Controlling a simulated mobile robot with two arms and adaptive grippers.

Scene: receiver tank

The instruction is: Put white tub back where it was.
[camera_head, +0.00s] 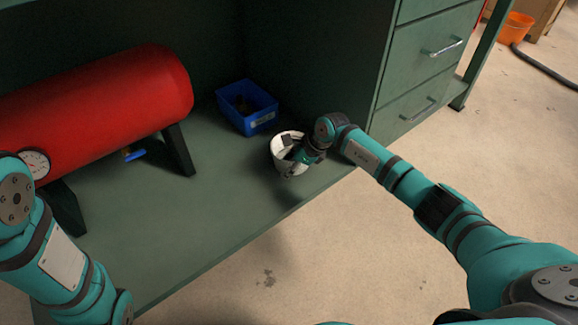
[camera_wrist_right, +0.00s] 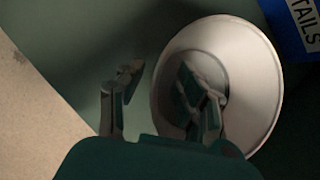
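The white tub (camera_head: 277,148) stands on the green lower shelf near its front edge, just in front of a blue bin. In the right wrist view the tub (camera_wrist_right: 255,75) is seen from above, with its round mouth facing the camera. My right gripper (camera_head: 293,158) is at the tub. In the wrist view my right gripper (camera_wrist_right: 162,88) is open, with one finger outside the tub's wall and the other over or inside its mouth. A gap shows between the outer finger and the wall. My left gripper is out of view; only my left arm shows.
The blue bin (camera_head: 262,120) stands behind the tub; its label shows in the wrist view (camera_wrist_right: 303,25). A red tank (camera_head: 110,95) on dark legs fills the left of the shelf. Green drawers (camera_head: 420,75) stand to the right. Bare shelf (camera_head: 215,205) lies left of the tub.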

